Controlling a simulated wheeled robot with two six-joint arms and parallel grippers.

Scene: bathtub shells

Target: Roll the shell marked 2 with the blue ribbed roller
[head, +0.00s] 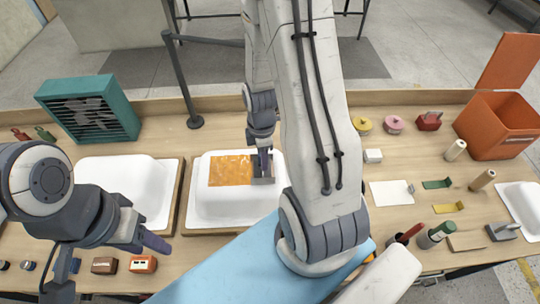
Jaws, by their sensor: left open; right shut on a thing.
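A white shell (220,213) lies upside down in the middle, with an orange patch (228,171) on its top. Another white shell (118,185) lies to its left, bare. No number can be read on either. My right gripper (264,160) is above the right part of the middle shell, shut on a roller (263,181) with a dark grey-looking head. The head is at the right edge of the orange patch; ribs and blue colour cannot be made out, nor whether it touches. My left gripper (158,242) is open and empty at the front, near the left shell's lower right corner.
A teal fan box (115,112) stands at the back left. An orange bin (495,125) stands at the right, with pots, rolls and small tools near it. A white sheet (390,193) lies right of my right arm. A light blue surface (205,277) is at the front.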

